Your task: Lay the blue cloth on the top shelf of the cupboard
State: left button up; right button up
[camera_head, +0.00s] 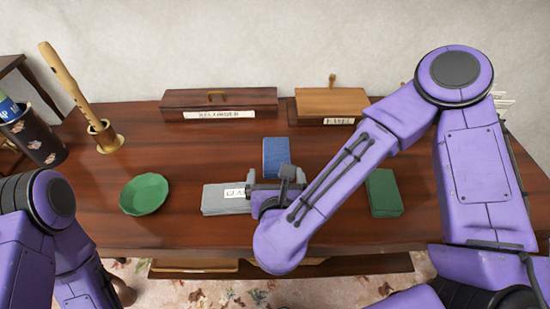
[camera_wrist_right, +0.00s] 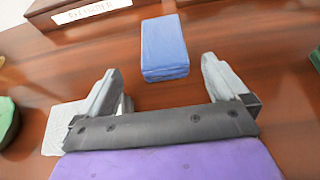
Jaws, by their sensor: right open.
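The blue cloth (camera_head: 276,157) is a folded, flat block on the dark wooden table (camera_head: 200,155), near its middle. It also shows in the right wrist view (camera_wrist_right: 164,48), just beyond the fingertips. My right gripper (camera_head: 273,178) is open and empty. Its two fingers (camera_wrist_right: 160,70) are apart, with the cloth ahead of the gap between them and not gripped. My left arm shows at the lower left, but its gripper is not in view. I cannot make out a cupboard with a top shelf in these frames.
A grey folded cloth (camera_head: 222,203) with a label lies left of the right gripper, and a green one (camera_head: 383,192) to its right. A green bowl (camera_head: 146,194), flute stand (camera_head: 104,136) and cup (camera_head: 35,137) stand left. Wooden boxes (camera_head: 220,103) (camera_head: 333,104) line the back.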

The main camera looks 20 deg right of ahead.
aim_at(277, 164)
jog(key=p+x, duration=0.1)
jog(key=x, duration=0.8)
jog(key=shift+w+d+f+p, duration=0.1)
jog(key=shift+w+d+p, duration=0.05)
jog(key=shift+d+p, duration=0.15)
jog(key=shift+a, duration=0.1)
jog(key=c, duration=1)
